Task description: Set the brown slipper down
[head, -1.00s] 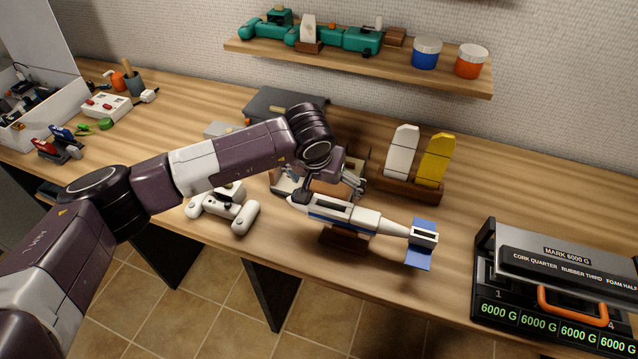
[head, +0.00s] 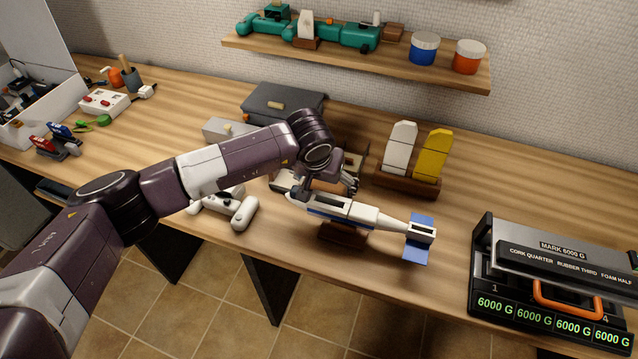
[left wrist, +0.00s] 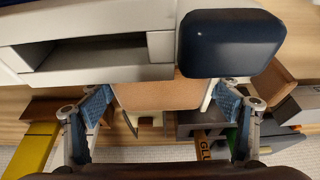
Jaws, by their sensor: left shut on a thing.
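My left gripper (head: 338,184) is over the bench, just behind the white model plane (head: 372,217). In the left wrist view, the blue pads of my left gripper (left wrist: 158,100) are shut on a flat brown piece, the brown slipper (left wrist: 158,93). Its upper part there is hidden by the plane's body (left wrist: 100,62) and a dark blue rounded part (left wrist: 230,43). My right gripper is not in view.
The plane rests on a dark wooden stand (head: 342,236). A wooden rack (head: 405,184) holds a white and a yellow upright piece. A white controller (head: 243,212) lies left, a scale-like device (head: 550,285) right. The bench between rack and device is clear.

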